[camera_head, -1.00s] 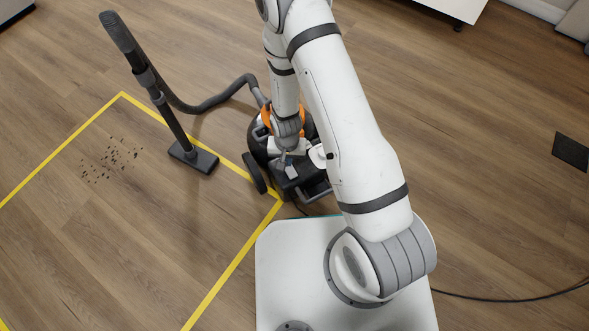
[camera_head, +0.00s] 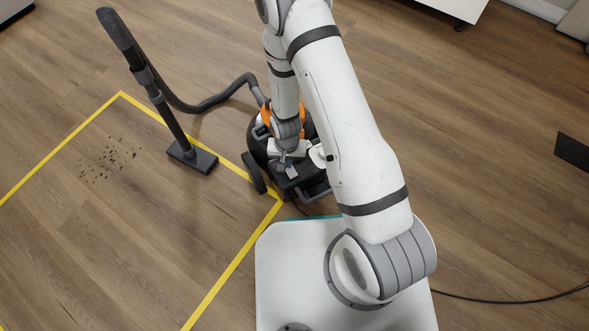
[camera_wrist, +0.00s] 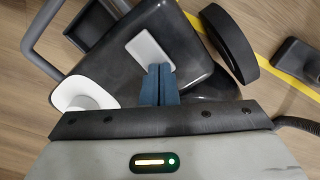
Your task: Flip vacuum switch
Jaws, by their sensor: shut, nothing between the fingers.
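The vacuum (camera_head: 258,152) is a black and orange canister on the floor beside my base, partly hidden by my arm. On its dark top is a light grey rectangular plate (camera_wrist: 148,48), which looks like the switch; it also shows as a small pale patch in the head view (camera_head: 292,173). My gripper (camera_wrist: 160,68) has its two blue fingers together with nothing between them. The fingertips are at the plate's lower edge in the wrist view; I cannot tell whether they touch it. In the head view my gripper (camera_head: 286,160) points down over the vacuum's top.
The hose and wand (camera_head: 168,115) rise left of the vacuum, with the floor head (camera_head: 193,158) on the wood floor. Dark debris (camera_head: 108,159) lies inside a yellow taped outline (camera_head: 232,262). A black cable (camera_head: 510,300) runs along the floor at right.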

